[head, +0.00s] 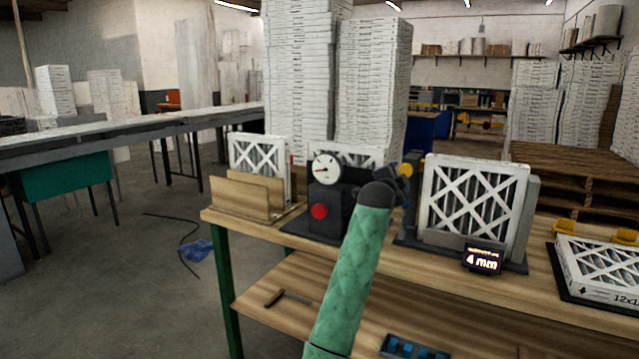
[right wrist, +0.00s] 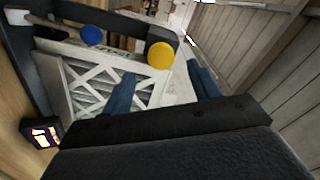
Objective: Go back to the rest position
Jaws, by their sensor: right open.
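My right arm (head: 352,270), in a green sleeve, reaches up from the bottom middle in the head view. Its dark wrist end is in front of the bench, between the gauge stand and a white-framed filter (head: 478,190). My right gripper (right wrist: 162,88) shows two blue fingers spread apart in the right wrist view, with nothing held between them. The filter (right wrist: 84,90) is beyond and left of the fingers there, standing in its dark fixture. I cannot tell how close the fingers are to it. My left gripper is not in view.
A black gauge stand (head: 330,205) with a dial and red button, a wooden holder (head: 243,195) with a filter, and a display (head: 482,260) reading 4 mm stand on the bench. A yellow knob (right wrist: 160,55) is near my fingers. Another filter (head: 603,268) lies at right. Floor at left is mostly clear.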

